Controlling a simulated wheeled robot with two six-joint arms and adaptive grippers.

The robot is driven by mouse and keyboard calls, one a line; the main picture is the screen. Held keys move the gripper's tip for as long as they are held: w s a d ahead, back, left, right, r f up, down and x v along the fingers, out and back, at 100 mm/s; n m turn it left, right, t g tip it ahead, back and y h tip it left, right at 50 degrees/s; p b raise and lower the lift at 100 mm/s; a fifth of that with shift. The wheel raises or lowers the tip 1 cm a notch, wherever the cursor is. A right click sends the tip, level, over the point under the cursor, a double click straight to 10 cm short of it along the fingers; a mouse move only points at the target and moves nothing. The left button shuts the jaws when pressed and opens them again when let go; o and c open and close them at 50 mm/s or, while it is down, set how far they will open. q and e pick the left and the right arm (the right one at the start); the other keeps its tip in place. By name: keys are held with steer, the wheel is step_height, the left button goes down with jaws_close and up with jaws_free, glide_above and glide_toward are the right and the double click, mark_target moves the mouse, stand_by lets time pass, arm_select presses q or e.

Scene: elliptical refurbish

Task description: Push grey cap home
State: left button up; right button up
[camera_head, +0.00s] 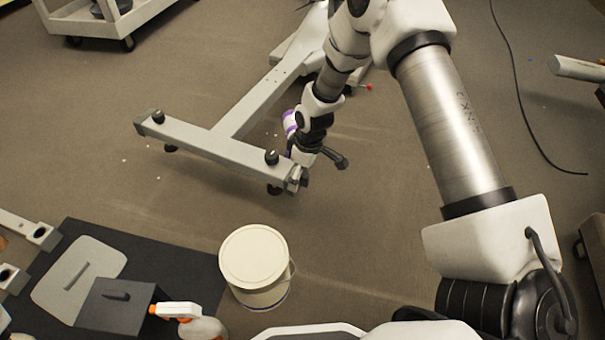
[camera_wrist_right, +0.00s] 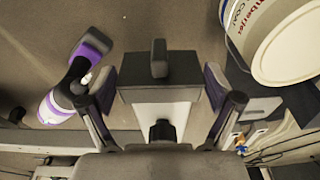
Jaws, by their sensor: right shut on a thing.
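The grey cap (camera_wrist_right: 160,80) is the dark grey block at the bar's end in the right wrist view, with an upright dark tab at its top. The light grey crossbar (camera_head: 215,145) of the machine's base runs across the floor in the head view. My right gripper (camera_head: 297,176) is at the crossbar's right end. How deep the cap sits is hard to tell. My left gripper is not in view.
A white bucket (camera_head: 255,265) stands on the floor near the front. A dark mat (camera_head: 195,265) at lower left holds a light panel, a dark box (camera_head: 115,305) and a spray bottle (camera_head: 190,318). A white cart (camera_head: 100,20) is at the far left. Floor left of the crossbar is clear.

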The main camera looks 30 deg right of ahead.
steer(key=shift+w, duration=0.15)
steer(key=o, duration=0.8)
steer(key=shift+a, duration=0.1)
steer(key=shift+o, duration=0.2)
step_height(320, 180, up, 12)
steer(key=s, duration=0.1)
steer(key=shift+s+d, duration=0.3)
steer(key=shift+d, duration=0.15)
